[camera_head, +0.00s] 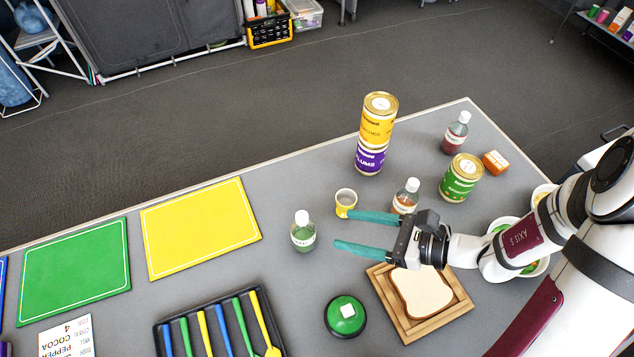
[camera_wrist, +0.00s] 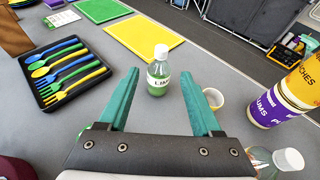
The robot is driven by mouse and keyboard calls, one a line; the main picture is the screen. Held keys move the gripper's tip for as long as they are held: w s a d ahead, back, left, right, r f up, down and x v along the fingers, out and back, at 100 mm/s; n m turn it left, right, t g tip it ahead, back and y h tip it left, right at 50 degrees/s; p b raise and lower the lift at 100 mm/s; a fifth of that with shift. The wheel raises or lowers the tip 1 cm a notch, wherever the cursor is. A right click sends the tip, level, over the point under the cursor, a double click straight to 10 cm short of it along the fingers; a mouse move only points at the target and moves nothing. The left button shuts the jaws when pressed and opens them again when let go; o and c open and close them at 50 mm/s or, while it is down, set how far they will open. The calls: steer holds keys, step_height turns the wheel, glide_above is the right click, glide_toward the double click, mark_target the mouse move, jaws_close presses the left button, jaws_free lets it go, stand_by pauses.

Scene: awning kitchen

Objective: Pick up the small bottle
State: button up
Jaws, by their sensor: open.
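A small bottle with green contents and a white cap (camera_head: 303,232) stands upright on the grey table in the head view. In the wrist view the green bottle (camera_wrist: 159,72) stands ahead, between the lines of my two fingers. My gripper (camera_head: 352,232) is open and empty, its teal fingers pointing left toward that bottle, with a gap left to it. Two more small bottles stand on the table: one with orange-brown contents (camera_head: 406,196) just behind my gripper, partly hidden by it, and one with dark red contents (camera_head: 455,134) at the far right.
A small yellow cup (camera_head: 345,201) stands close beside the far finger. Stacked yellow and purple cans (camera_head: 372,140) and a green can (camera_head: 461,178) stand behind. A bread board (camera_head: 455,308), a green round object (camera_head: 345,316) and a cutlery tray (camera_head: 178,327) lie nearer. Yellow (camera_head: 200,228) and green mats lie left.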

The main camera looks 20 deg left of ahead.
mark_target(307, 222)
steer(key=x, duration=0.9)
steer(key=shift+s+a, duration=0.1)
steer(key=shift+s, duration=0.05)
steer(key=x, duration=0.5)
steer(key=shift+a+r, duration=0.1)
steer(key=shift+a, duration=0.1)
jaws_close()
stand_by(0.4)
